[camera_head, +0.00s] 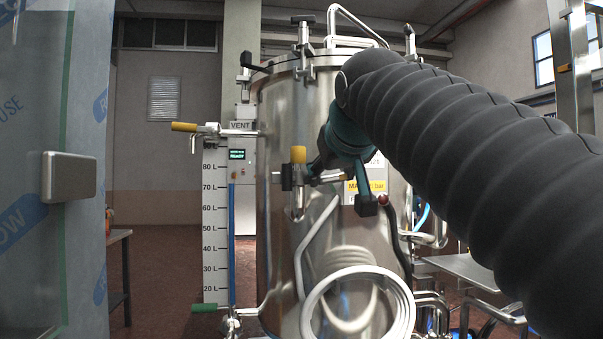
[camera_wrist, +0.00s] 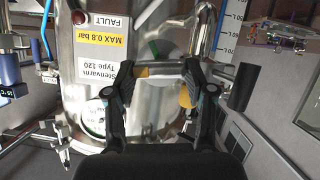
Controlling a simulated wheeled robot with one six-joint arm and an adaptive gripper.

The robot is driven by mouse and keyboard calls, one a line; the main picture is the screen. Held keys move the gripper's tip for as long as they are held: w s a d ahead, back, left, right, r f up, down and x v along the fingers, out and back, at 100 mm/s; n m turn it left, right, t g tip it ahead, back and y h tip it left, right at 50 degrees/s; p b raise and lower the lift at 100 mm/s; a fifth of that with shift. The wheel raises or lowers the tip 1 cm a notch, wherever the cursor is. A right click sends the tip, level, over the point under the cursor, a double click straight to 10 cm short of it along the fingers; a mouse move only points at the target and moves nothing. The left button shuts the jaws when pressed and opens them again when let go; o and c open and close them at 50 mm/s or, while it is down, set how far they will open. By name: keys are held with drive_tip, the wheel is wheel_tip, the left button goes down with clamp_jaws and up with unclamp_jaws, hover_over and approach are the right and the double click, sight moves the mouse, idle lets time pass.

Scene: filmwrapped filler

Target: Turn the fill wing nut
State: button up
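My gripper (camera_head: 338,180) is in front of the steel tank (camera_head: 290,110), with its fingers spread. In the wrist view my gripper (camera_wrist: 158,78) is open, with one finger on each side of a stretch of horizontal steel pipe (camera_wrist: 166,68). A small orange piece (camera_wrist: 143,72) on that pipe lies between the fingertips, close to the left one. It may be the fill wing nut, but its shape is too small to tell. A yellow-handled valve (camera_head: 298,155) stands just left of my gripper; its yellow handle (camera_wrist: 185,95) shows beside the right finger. I cannot tell whether the fingers touch anything.
A vent valve with a yellow handle (camera_head: 184,127) projects at the tank's left, above a level scale (camera_head: 215,230). A green-handled valve (camera_head: 205,308) is low down. A coiled white hose (camera_head: 402,296) hangs in front. A film-wrapped panel (camera_head: 85,100) stands far left.

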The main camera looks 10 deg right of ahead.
idle(0.3)
drive_tip(key=shift+d+m+y, duration=0.2)
drive_tip(key=shift+m+y, duration=0.5)
drive_tip(key=shift+m, duration=0.4)
drive_tip(key=m+y, duration=0.1)
drive_tip(key=m+y+b, duration=0.1)
drive_tip(key=m, duration=0.1)
drive_tip(key=m+y, duration=0.1)
drive_tip(key=m, duration=0.1)
drive_tip(key=shift+d+f+t+y, duration=0.2)
drive_tip(key=shift+d+t+y, duration=0.1)
drive_tip(key=shift+m+t+y+b, duration=0.3)
drive_tip(key=shift+m+y+b, duration=0.4)
drive_tip(key=shift+m, duration=0.5)
drive_tip(key=o, duration=1.2)
drive_tip(key=shift+c, duration=0.2)
